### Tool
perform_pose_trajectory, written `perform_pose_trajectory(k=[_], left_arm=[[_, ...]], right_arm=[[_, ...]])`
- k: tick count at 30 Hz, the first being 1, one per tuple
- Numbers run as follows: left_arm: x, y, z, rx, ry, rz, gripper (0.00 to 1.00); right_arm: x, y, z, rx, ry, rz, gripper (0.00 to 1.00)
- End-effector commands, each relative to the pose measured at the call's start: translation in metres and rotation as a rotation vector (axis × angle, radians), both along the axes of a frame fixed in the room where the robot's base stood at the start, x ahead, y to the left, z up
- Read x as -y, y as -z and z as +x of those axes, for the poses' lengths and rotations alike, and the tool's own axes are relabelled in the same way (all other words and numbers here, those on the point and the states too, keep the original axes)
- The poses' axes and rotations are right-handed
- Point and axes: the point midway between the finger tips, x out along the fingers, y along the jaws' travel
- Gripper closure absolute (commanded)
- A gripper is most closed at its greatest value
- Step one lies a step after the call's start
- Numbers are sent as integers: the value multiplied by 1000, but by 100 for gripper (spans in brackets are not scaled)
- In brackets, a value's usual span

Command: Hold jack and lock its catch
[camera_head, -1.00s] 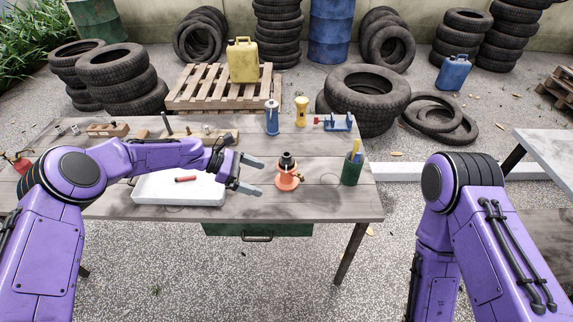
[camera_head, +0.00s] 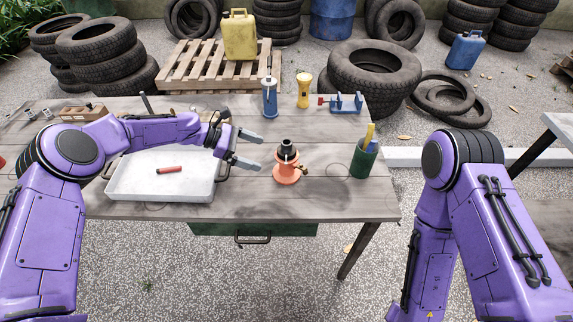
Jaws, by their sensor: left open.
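An orange-red jack (camera_head: 286,166) with a dark top stands upright on the wooden table (camera_head: 250,205), right of the white tray. A small brass-coloured part sticks out low on its right side; I cannot tell whether this is the catch. My left gripper (camera_head: 257,150) is open and empty. Its two grey fingers point right toward the jack, with a gap between them and it. My right arm (camera_head: 465,220) is at the right, off the table, and its gripper is not in view.
A white tray (camera_head: 120,188) holding a red-handled tool (camera_head: 169,170) lies under my left arm. A green cup (camera_head: 363,160) stands right of the jack. A blue bottle (camera_head: 269,97), a yellow torch (camera_head: 303,91) and a blue vise (camera_head: 346,102) stand behind.

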Motion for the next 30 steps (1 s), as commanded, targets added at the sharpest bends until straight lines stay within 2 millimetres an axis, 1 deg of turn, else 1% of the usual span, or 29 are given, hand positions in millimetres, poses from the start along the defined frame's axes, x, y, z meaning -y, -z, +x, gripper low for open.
perform_pose_trajectory(k=[1, 3, 8, 11, 18, 21, 25, 30], left_arm=[[0, 12, 0, 0, 0, 0, 0], [0, 20, 0, 0, 0, 0, 0], [5, 23, 0, 0, 1, 0, 0], [15, 29, 0, -1, 2, 1, 0], [52, 51, -1, -1, 3, 1, 0], [66, 61, 0, 0, 1, 0, 0], [80, 66, 0, 1, 0, 0, 0], [87, 68, 0, 1, 0, 0, 0]], right_arm=[[0, 12, 0, 0, 0, 0, 100], [0, 20, 0, 0, 0, 0, 100], [0, 22, 0, 0, 0, 0, 100], [0, 26, 0, 0, 0, 0, 100], [0, 40, 0, 0, 0, 0, 100], [0, 54, 0, 1, 0, -1, 100], [0, 63, 0, 0, 0, 0, 100], [0, 66, 0, 1, 0, -1, 100]])
